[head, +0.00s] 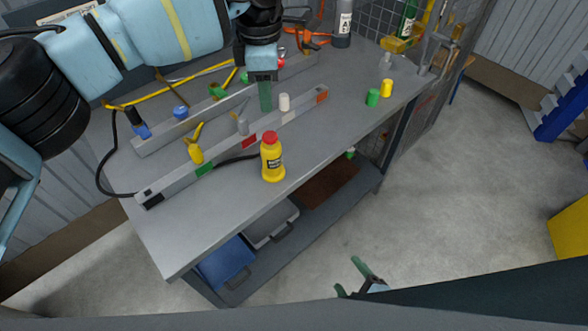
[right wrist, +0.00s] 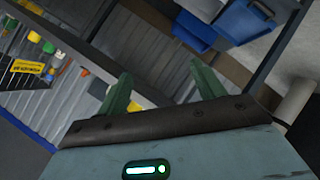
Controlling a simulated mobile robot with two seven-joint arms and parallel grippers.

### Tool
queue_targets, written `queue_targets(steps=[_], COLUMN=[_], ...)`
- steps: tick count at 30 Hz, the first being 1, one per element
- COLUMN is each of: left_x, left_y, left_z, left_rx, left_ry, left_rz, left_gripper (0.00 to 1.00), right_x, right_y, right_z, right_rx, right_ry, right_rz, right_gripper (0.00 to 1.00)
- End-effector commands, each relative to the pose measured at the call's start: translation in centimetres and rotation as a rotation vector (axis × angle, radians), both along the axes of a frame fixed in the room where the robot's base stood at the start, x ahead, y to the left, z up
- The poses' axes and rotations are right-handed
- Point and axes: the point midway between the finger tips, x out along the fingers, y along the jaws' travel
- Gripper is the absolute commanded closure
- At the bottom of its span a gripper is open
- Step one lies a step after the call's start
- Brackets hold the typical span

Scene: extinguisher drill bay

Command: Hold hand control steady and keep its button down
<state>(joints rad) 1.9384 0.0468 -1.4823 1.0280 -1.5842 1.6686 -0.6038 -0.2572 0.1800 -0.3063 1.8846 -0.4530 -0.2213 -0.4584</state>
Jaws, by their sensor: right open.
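I cannot make out a hand control or its button for certain. A black cable (head: 98,178) loops off the left end of the bench. Another stretch of dark cable (head: 232,159) runs behind the yellow bottle. My left gripper (head: 265,101) points down over the middle of the bench, near a white cylinder (head: 284,102). Its fingers show edge-on, so any gap or held thing is hidden. My right gripper (head: 355,280) is low in front of the bench, open and empty. Its two green fingers stand apart in the right wrist view (right wrist: 162,90).
A yellow bottle (head: 272,160) with a red cap stands near the front edge of the grey bench (head: 190,235). Long grey rails with coloured patches cross the top. Green (head: 373,97) and yellow (head: 386,88) cylinders stand right. Blue (head: 226,263) and grey bins sit below.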

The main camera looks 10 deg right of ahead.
Motion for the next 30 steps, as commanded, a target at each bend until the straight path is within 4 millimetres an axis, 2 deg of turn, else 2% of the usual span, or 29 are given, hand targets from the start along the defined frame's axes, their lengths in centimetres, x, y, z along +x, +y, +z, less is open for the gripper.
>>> queue_targets(steps=[1,6,15,21,24,30], left_x=[0.0,0.0,0.0,0.0,0.0,0.0], left_y=[0.0,0.0,0.0,0.0,0.0,0.0], left_z=[0.0,0.0,0.0,0.0,0.0,0.0], left_rx=[0.000,0.000,-0.001,-0.001,-0.001,-0.001], left_ry=[0.000,0.000,0.000,0.000,0.000,0.000], left_rz=[0.000,0.000,0.000,0.000,0.000,0.000], left_gripper=[0.64,0.64,0.64,0.64,0.64,0.64], right_x=[2.2,7.9,15.5,18.5,19.3,19.8], right_y=[0.7,3.3,7.9,10.1,10.6,11.0], right_z=[1.1,4.8,11.5,14.5,15.2,15.7], right_rx=[-0.097,-0.473,-1.203,-1.617,-1.751,-1.853], right_ry=[-0.084,-0.372,-0.883,-1.134,-1.206,-1.262], right_rz=[0.075,0.312,0.628,0.739,0.767,0.787], right_gripper=[0.32,0.32,0.32,0.32,0.32,0.32])
